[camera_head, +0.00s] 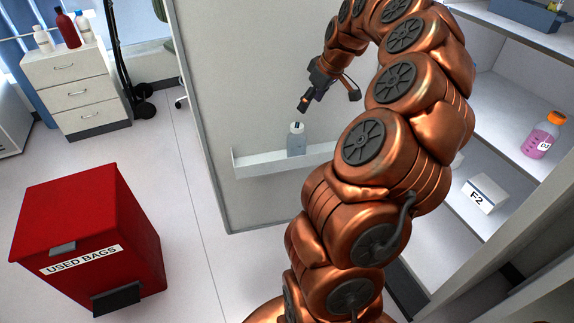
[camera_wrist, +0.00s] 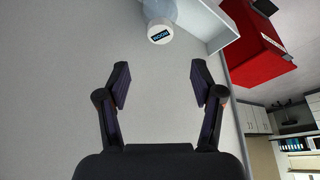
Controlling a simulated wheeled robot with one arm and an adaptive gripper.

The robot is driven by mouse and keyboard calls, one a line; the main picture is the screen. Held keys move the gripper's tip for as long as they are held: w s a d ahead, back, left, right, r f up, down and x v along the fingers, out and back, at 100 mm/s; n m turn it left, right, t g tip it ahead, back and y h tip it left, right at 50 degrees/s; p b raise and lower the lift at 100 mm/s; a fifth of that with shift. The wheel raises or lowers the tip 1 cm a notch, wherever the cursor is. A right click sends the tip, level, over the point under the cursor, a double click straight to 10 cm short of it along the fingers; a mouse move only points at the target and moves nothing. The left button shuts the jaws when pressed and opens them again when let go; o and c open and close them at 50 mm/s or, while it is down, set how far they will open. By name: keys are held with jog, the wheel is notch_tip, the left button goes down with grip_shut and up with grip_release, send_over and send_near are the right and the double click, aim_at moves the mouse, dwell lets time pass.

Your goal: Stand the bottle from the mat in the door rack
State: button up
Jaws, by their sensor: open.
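A pale translucent bottle (camera_head: 296,143) with a white cap stands upright in the white door rack (camera_head: 262,163) on the inner face of the open door. In the wrist view the bottle (camera_wrist: 160,20) is at the top edge, its cap bearing a dark label that appears to read DOOR, beside the rack wall (camera_wrist: 212,22). My gripper (camera_head: 329,99) is open and empty, above and a little right of the bottle and apart from it. In the wrist view its spread fingers (camera_wrist: 160,82) have nothing between them. I see no mat.
The door panel (camera_head: 240,90) is close behind my gripper. At right, an open cabinet holds a pink bottle with orange cap (camera_head: 543,137) and a box marked F2 (camera_head: 483,194). A red used-bags bin (camera_head: 85,240) stands at lower left. The rack's left part is empty.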

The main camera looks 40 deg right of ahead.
jog(key=s+a+r+n+g+y, duration=0.1)
jog(key=a+r, duration=0.1)
jog(key=a, duration=1.1)
jog(key=s+a+r+n+g, duration=0.1)
jog(key=s+a, duration=0.1)
jog(key=a, duration=1.1)
jog(key=s+a+f+m+g, duration=0.1)
jog(key=s+a+f, duration=0.1)
jog(key=s+a, duration=0.2)
jog(key=s+a+f+m+g+h, duration=0.1)
jog(key=s+a, duration=0.3)
jog(key=s, duration=0.7)
jog(key=s+a+f+m+g, duration=0.1)
jog(key=s+a+f+g, duration=0.1)
jog(key=s, duration=0.5)
jog(key=shift+s+a+f+m+h, duration=0.35)
jog(key=shift+a+f, duration=0.35)
jog(key=shift+a, duration=0.3)
notch_tip(320, 180, up, 5)
jog(key=p, duration=0.4)
jog(key=shift+f+p, duration=0.2)
jog(key=shift+p, duration=0.1)
